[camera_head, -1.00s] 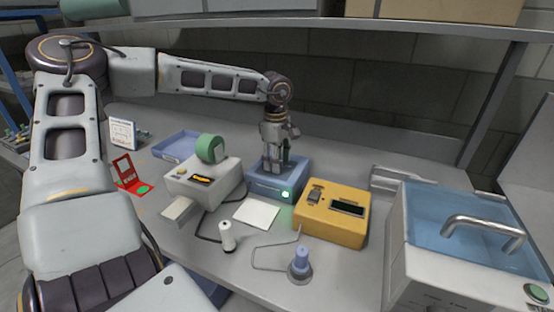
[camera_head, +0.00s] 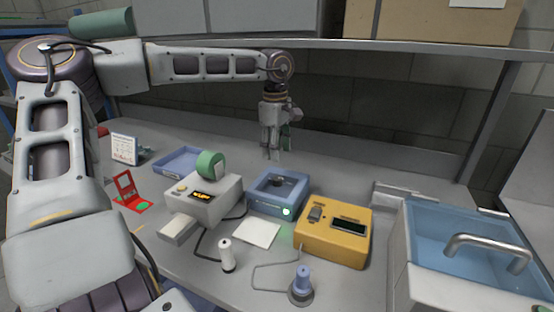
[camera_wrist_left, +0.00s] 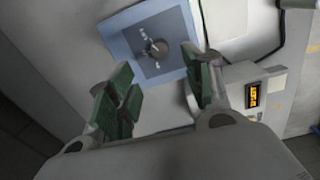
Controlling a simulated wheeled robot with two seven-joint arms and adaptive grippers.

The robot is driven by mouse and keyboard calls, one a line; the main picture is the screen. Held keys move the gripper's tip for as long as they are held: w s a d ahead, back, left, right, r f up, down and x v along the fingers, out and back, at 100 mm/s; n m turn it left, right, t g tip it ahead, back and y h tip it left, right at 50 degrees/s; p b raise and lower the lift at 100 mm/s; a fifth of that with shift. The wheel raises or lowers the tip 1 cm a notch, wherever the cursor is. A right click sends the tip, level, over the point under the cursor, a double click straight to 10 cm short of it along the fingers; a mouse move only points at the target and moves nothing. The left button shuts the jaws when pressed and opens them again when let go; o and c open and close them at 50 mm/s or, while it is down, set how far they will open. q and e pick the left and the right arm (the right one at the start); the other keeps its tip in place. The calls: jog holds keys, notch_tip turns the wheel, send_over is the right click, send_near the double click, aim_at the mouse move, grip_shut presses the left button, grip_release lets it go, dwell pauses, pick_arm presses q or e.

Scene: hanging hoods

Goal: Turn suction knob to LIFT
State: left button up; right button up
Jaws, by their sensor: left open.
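The suction knob (camera_head: 279,182) is a small dark knob on top of a blue box (camera_head: 262,204) with a lit green lamp on its front. In the left wrist view the knob (camera_wrist_left: 158,48) sits on a dark square panel with small white markings, too blurred to read. My left gripper (camera_head: 274,152) is above and slightly behind the blue box, pointing down, apart from the knob. In the left wrist view its green-padded fingers (camera_wrist_left: 163,92) are spread with nothing between them. My right gripper is not in view.
A white device (camera_head: 218,190) with a green roll stands left of the blue box. A yellow box (camera_head: 318,246) with a display stands to its right. A white spool (camera_head: 226,255) and a blue-topped spindle (camera_head: 302,280) stand in front. A shelf (camera_head: 330,42) runs overhead.

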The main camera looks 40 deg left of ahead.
pick_arm(q)
jog(key=shift+s+r, duration=0.1)
jog(key=shift+r, duration=0.8)
pick_arm(e)
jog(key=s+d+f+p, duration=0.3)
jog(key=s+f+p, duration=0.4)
jog(key=p, duration=0.4)
pick_arm(q)
notch_tip(320, 180, up, 22)
jog(key=p, duration=1.1)
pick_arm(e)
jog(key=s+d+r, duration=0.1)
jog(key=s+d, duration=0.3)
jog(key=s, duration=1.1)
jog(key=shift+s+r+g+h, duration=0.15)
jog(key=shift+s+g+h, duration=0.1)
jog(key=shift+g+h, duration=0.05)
